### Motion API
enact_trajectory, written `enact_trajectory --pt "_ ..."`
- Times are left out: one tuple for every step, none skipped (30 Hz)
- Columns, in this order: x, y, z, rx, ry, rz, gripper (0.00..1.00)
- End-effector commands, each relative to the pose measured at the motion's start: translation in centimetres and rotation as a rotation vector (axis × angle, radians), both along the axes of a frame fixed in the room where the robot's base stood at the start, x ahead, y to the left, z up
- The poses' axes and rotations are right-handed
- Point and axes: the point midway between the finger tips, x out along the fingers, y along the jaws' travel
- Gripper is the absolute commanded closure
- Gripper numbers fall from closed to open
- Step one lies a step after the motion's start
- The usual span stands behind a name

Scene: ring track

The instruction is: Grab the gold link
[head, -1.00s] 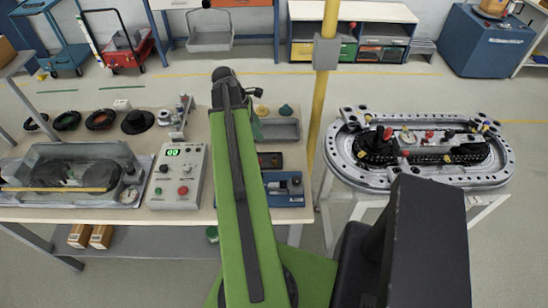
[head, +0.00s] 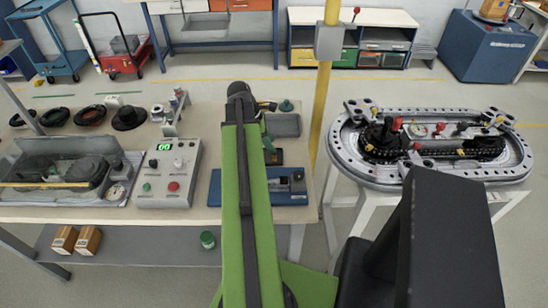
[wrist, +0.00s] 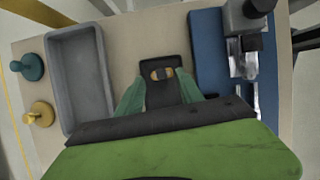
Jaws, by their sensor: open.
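The gold link (wrist: 162,74) is a small gold piece with a dark middle, lying on a black holder (wrist: 155,95) on the bench. My gripper (wrist: 160,92) is open, with its green fingers on either side of the holder in the wrist view. The link lies ahead of the gap between the fingers, and nothing is between them that I can see held. In the head view my arm hides most of the holder and the link cannot be made out; one green finger of my gripper (head: 268,147) shows beside the arm.
A grey tray (wrist: 102,70) lies left of the holder, and a blue device (wrist: 208,60) stands close on its right. A control box (head: 168,175) is left of my arm. A yellow post (head: 322,110) and the ring track (head: 350,165) are to the right.

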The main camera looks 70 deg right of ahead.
Motion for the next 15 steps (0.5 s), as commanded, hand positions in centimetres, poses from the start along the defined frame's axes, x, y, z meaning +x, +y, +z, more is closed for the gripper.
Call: enact_trajectory --pt "-0.1 0.0 -0.8 0.000 0.000 0.000 0.56" --pt "-0.2 -0.1 -1.3 0.000 0.000 -0.001 0.56" --pt "-0.4 -0.1 -1.9 0.000 0.000 -0.001 0.56" --pt "-0.5 -0.1 -2.5 0.000 0.000 -0.001 0.56" --pt "-0.6 -0.2 -3.1 0.000 0.000 -0.001 0.56" --pt "-0.8 -0.2 -3.8 0.000 0.000 -0.001 0.56" --pt "-0.9 -0.3 -4.3 0.000 0.000 -0.001 0.56" --pt "-1.1 -0.4 -4.6 0.000 0.000 -0.001 0.56" --pt "-1.3 -0.5 -5.0 0.000 0.000 -0.001 0.56" --pt "-1.3 -0.5 -5.1 0.000 0.000 -0.001 0.56" --pt "-1.4 -0.6 -5.0 0.000 0.000 -0.001 0.56" --pt "-1.4 -0.6 -4.9 0.000 0.000 0.000 0.56" --pt "-1.4 -0.6 -4.8 -0.001 0.000 0.000 0.56" --pt "-1.4 -0.6 -4.7 -0.001 0.000 0.000 0.56" --pt "-1.4 -0.6 -4.7 -0.001 0.000 0.000 0.56"
